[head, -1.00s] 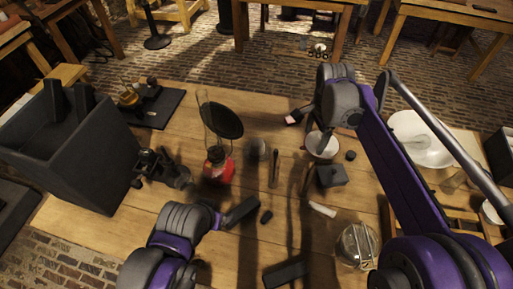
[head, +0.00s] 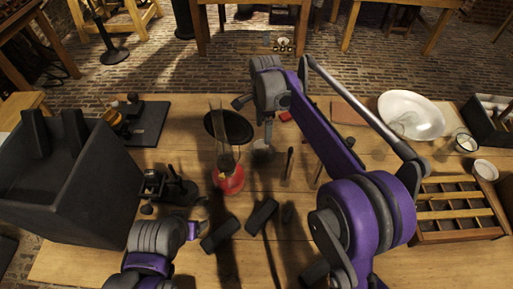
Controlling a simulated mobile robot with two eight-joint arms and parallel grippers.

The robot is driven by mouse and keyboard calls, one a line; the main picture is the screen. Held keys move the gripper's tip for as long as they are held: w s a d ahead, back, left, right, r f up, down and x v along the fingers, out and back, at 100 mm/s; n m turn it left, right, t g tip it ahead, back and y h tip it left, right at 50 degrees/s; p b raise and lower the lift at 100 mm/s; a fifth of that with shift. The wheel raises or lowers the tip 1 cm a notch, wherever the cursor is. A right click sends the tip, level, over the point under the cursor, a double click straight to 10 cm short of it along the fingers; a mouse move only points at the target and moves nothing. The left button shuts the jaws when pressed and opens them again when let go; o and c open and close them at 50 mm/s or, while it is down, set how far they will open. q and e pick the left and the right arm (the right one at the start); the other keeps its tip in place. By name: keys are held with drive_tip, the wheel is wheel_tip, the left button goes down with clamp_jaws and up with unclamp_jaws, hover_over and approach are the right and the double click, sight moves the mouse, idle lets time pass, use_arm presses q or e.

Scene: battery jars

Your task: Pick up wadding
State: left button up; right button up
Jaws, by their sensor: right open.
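I cannot make out the wadding with certainty in the head view. My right arm covers a wide strip of the table and may hide it. My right gripper (head: 252,121) is open and empty above the far middle of the table, close to a dark round disc (head: 238,128) and a small jar (head: 262,151). A small red thing (head: 286,116) lies just to its right. My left gripper (head: 221,232) is low over the near table, below the red lamp (head: 229,181). Whether its jaws are open is unclear.
A large dark box (head: 85,185) stands at the left. A white basin (head: 410,112), a divided wooden tray (head: 460,232) and a small white bowl (head: 485,170) are at the right. Thin upright pieces (head: 288,168) stand at the middle.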

sight(261, 143)
wheel_tip(261, 143, down, 4)
drive_tip(key=shift+r, duration=0.1)
drive_tip(key=shift+a+f, duration=0.2)
drive_tip(key=shift+f, duration=1.2)
drive_tip(key=shift+a+f, duration=0.15)
drive_tip(key=shift+f, duration=1.2)
clamp_jaws()
drive_tip(key=shift+r, duration=0.1)
wheel_tip(261, 143, up, 18)
drive_tip(key=p, duration=0.1)
